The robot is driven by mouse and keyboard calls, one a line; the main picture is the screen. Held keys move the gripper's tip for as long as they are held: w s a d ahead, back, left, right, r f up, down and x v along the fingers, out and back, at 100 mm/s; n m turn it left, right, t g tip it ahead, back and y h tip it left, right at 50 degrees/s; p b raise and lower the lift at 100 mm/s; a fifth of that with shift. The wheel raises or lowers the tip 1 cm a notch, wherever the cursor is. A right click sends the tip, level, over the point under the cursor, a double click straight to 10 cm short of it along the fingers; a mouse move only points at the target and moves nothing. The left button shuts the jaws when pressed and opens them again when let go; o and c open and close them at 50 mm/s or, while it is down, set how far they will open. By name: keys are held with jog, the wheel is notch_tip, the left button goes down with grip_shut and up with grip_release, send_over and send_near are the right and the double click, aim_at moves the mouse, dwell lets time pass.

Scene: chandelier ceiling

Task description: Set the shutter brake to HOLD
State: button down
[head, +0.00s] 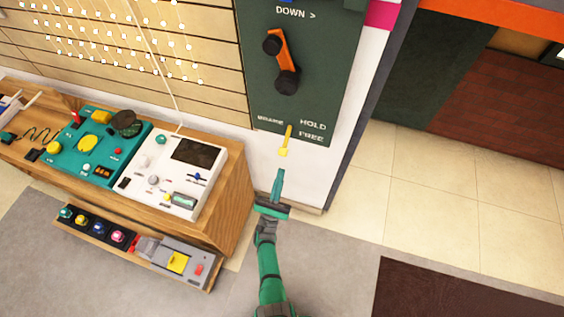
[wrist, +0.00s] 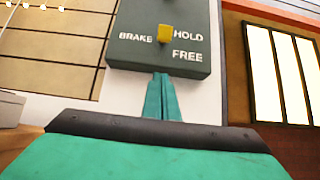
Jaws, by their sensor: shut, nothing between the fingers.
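The green shutter panel (head: 262,90) hangs on the white wall. Near its lower edge are the words BRAKE, HOLD and FREE, with HOLD above FREE. The yellow brake lever (head: 284,142) sticks out from the panel between these words. In the wrist view the yellow lever (wrist: 165,36) appears beside HOLD and above FREE, but its exact setting is hard to tell because it points towards the camera. My gripper (head: 281,172) is shut and empty, just below the lever. In the wrist view its closed fingertips (wrist: 162,76) are below the lever, with a visible gap.
An orange and black handle (head: 282,60) sits higher on the panel, under DOWN. A wooden bench (head: 232,185) with teal and white consoles stands to the left, with a lower shelf (head: 110,260) of buttons. Tiled floor to the right is clear.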

notch_tip(320, 180, up, 7)
jog(key=w, duration=0.1)
jog(key=shift+w+d, duration=0.3)
jog(key=shift+w, duration=0.1)
jog(key=shift+r, duration=0.1)
dwell(0.5)
